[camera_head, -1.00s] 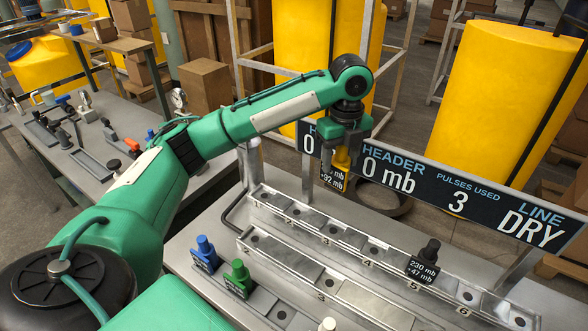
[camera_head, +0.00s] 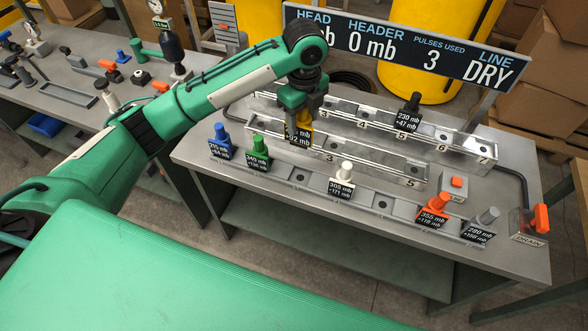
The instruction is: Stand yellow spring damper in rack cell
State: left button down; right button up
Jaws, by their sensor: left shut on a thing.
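My left gripper (camera_head: 303,108) points down and is shut on the yellow spring damper (camera_head: 305,122). The damper is upright, with a black label reading "92 mb" in its lower line, partly cut off. It hangs over the left part of the metal rack (camera_head: 375,165); whether its foot touches the rack is hidden. The rack has a back row and a front row of numbered cells. A black damper (camera_head: 409,104) stands in the back row near number 5. My right gripper is not in view.
A grey strip in front of the rack holds blue (camera_head: 221,138), green (camera_head: 259,148), white (camera_head: 344,174), orange (camera_head: 437,205) and grey (camera_head: 486,218) dampers. A display board (camera_head: 400,45) reading "DRY" stands behind. An orange-handled drain (camera_head: 541,218) is at the right end.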

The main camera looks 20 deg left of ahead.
aim_at(302, 132)
pick_arm(q)
notch_tip(302, 132, down, 17)
jog(key=p, duration=0.3)
jog(key=shift+w+f, duration=0.1)
jog(key=shift+f, duration=0.05)
jog(key=shift+f, duration=0.1)
jog(key=c, duration=0.6)
grip_release()
notch_tip(302, 132, up, 12)
jog(key=b, duration=0.3)
jog(key=shift+f, duration=0.2)
jog(key=shift+r, duration=0.35)
